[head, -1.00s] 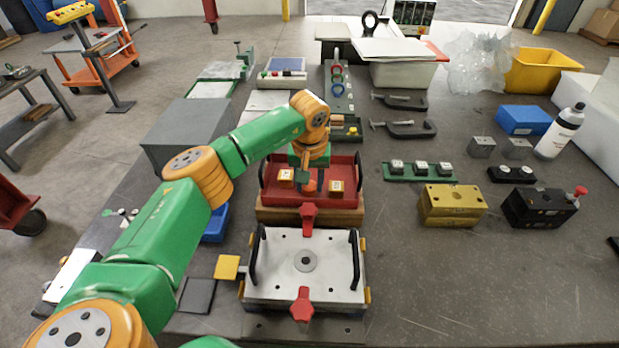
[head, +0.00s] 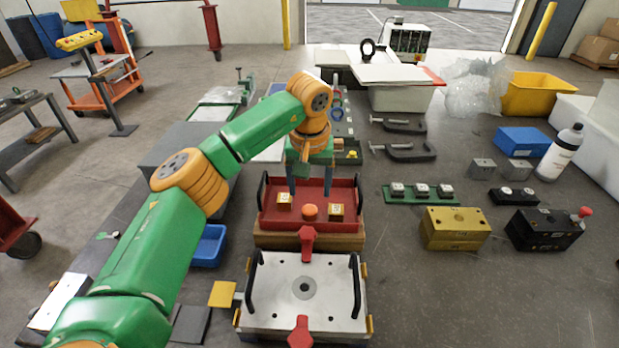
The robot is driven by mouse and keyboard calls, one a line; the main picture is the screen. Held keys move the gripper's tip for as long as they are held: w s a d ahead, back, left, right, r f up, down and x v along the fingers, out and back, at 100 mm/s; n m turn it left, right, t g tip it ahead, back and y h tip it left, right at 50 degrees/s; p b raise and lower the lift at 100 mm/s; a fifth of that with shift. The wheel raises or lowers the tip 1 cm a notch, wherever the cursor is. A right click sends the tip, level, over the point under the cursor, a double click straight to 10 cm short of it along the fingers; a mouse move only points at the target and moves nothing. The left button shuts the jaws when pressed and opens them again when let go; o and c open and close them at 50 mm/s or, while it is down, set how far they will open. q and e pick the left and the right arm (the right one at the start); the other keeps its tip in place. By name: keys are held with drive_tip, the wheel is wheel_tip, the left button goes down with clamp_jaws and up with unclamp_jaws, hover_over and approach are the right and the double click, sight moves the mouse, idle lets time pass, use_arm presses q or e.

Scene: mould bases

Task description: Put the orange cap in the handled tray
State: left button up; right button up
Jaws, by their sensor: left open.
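The orange cap (head: 310,211) sits in the red handled tray (head: 275,222), between two small tan blocks, near the middle front of the tray floor. The tray has a black handle at its left and right ends. My left gripper (head: 309,190) is open and empty. Its two dark fingers point down above the tray, behind and above the cap in the picture, apart from it. My right gripper is not in view.
A white plate (head: 275,305) with black handles and red knobs lies in front of the tray. A blue bin (head: 208,246) stands to the left. A gold block (head: 454,229) and a black block (head: 545,232) stand to the right. The right front bench is clear.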

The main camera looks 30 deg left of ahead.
use_arm(q)
drive_tip(key=r, duration=0.4)
drive_tip(key=shift+s+d+r, duration=0.15)
drive_tip(key=shift+s+r, duration=0.15)
drive_tip(key=shift+r, duration=0.1)
wheel_tip(320, 180, up, 9)
drive_tip(key=p, duration=0.9)
